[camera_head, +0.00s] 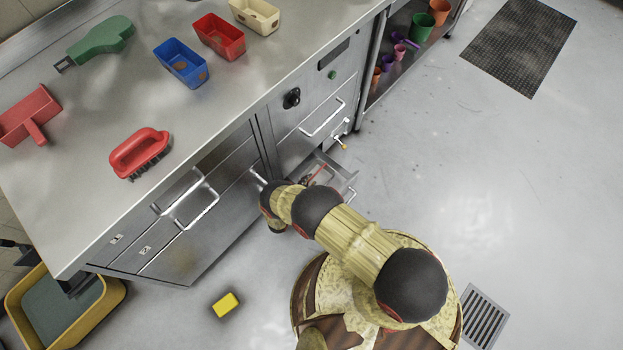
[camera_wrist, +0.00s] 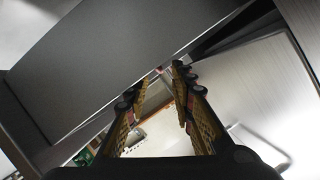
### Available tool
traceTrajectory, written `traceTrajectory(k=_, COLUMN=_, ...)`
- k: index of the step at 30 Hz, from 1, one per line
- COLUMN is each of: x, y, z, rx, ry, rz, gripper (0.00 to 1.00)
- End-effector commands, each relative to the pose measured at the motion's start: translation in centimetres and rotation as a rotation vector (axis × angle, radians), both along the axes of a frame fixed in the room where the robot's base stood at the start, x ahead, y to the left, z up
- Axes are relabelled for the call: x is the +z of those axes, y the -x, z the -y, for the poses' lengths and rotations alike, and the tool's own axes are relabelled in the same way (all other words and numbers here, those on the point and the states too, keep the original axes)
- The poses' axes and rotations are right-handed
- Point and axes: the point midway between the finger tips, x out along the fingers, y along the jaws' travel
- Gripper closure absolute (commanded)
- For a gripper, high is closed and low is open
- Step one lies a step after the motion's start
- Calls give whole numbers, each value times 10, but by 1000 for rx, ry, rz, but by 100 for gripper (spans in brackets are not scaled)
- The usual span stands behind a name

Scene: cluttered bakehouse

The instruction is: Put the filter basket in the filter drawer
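A low drawer (camera_head: 341,182) in the counter front is pulled out, and it looks like the filter drawer. My gripper (camera_wrist: 158,78) reaches down at this drawer, and in the head view my arm hides most of its inside. In the wrist view the two fingers stand apart with a gap between them. A small reddish-brown part (camera_wrist: 157,95) shows beyond the gap; I cannot tell whether it touches the fingers. A thin red piece (camera_head: 318,172) shows over the drawer in the head view. I cannot clearly make out the filter basket; it may be hidden by my arm.
The steel counter (camera_head: 215,120) carries a red brush (camera_head: 140,153), a red scoop (camera_head: 30,117), and blue (camera_head: 181,63), red (camera_head: 219,37) and cream tubs (camera_head: 255,15). A yellow block (camera_head: 226,305) lies on the floor.

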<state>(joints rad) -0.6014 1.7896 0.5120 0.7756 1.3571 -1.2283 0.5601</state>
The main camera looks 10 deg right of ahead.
Motion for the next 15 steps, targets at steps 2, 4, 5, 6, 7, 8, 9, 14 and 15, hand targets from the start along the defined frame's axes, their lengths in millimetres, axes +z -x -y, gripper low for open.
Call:
traceTrajectory(k=2, x=9, y=11, z=-14, rx=5, ry=-1, rz=0, gripper=75)
traceTrajectory(k=4, x=14, y=22, z=-23, rx=6, ry=0, rz=1, gripper=75)
traceTrajectory(k=5, x=16, y=27, z=-27, rx=5, ry=-1, rz=1, gripper=75)
traceTrajectory(k=6, x=18, y=32, z=-32, rx=5, ry=-1, rz=0, gripper=75)
traceTrajectory(k=7, x=20, y=37, z=-36, rx=4, ry=-1, rz=0, gripper=75)
traceTrajectory(k=8, x=22, y=40, z=-38, rx=4, ry=-1, rz=0, gripper=75)
traceTrajectory(k=9, x=23, y=45, z=-43, rx=4, ry=-1, rz=0, gripper=75)
traceTrajectory(k=14, x=28, y=59, z=-54, rx=1, ry=-1, rz=1, gripper=75)
traceTrajectory(k=15, x=29, y=61, z=-56, rx=1, ry=-1, rz=1, gripper=75)
